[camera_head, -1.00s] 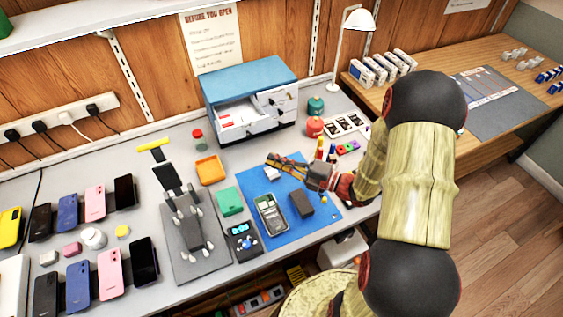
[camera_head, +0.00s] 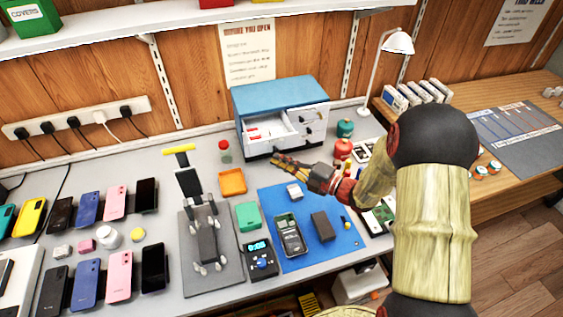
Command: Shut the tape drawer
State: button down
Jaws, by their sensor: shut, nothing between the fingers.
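A small cabinet (camera_head: 279,97) with a blue top and pale drawer fronts stands at the back of the bench. Its wide left drawer (camera_head: 262,146) is pulled out, and white and red items show inside it. I cannot read a label that marks it as the tape drawer. My gripper (camera_head: 274,160) is shut and empty. Its fingertips point left, low in front of the open drawer's front face. I cannot tell whether they touch it.
Red and green bottles (camera_head: 343,149) stand right of the cabinet, close to my arm. A red-capped jar (camera_head: 224,151) and an orange tray (camera_head: 232,181) are to the left. A blue mat (camera_head: 300,258) with phone parts lies in front. A lamp (camera_head: 398,43) stands behind right.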

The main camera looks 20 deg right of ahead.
aim_at(270, 133)
jog(key=w+p, duration=0.5)
jog(key=w, duration=0.8)
jog(key=shift+r, duration=0.1)
jog(key=shift+s, duration=0.1)
